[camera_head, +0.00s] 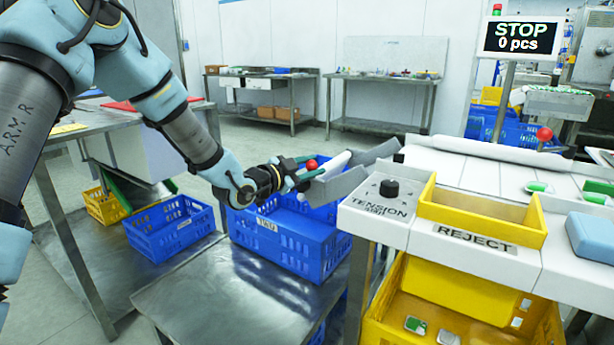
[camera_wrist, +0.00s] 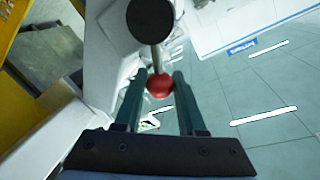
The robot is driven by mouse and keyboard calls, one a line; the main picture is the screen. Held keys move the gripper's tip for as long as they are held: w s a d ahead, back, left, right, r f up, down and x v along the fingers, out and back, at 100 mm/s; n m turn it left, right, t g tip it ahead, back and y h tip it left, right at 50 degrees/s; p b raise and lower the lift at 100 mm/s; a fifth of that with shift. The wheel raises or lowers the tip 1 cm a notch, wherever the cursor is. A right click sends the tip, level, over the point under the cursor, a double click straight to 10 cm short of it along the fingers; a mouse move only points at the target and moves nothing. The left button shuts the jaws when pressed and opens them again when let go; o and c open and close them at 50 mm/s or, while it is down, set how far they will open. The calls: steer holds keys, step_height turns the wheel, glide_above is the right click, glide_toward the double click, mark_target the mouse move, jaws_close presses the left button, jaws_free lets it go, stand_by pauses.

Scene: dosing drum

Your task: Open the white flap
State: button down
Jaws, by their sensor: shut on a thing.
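My gripper (camera_head: 300,175) is at the left end of the white machine, above the blue crates. In the wrist view its two green fingers (camera_wrist: 158,95) are shut on a red ball knob (camera_wrist: 159,87). A metal rod runs from the knob to a dark round end (camera_wrist: 150,20). The red knob also shows in the head view (camera_head: 311,164), at the fingertips. A narrow white piece (camera_head: 338,160), which looks like the white flap, stands tilted just right of the knob, by a grey metal chute (camera_head: 337,188). How the rod joins the flap is hidden.
A blue crate (camera_head: 300,243) stands below my gripper on a steel table (camera_head: 215,292). The tension dial (camera_head: 389,188) and yellow reject bin (camera_head: 478,212) are to the right. A screen (camera_head: 522,37) reads STOP, 0 pcs. Another red knob (camera_head: 544,134) is farther right.

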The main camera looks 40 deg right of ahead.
steer(key=shift+s+d+f+m+b, duration=0.1)
steer(key=shift+s+f+m+b, duration=0.45)
steer(key=shift+m+b, duration=0.8)
steer(key=shift+r, duration=0.1)
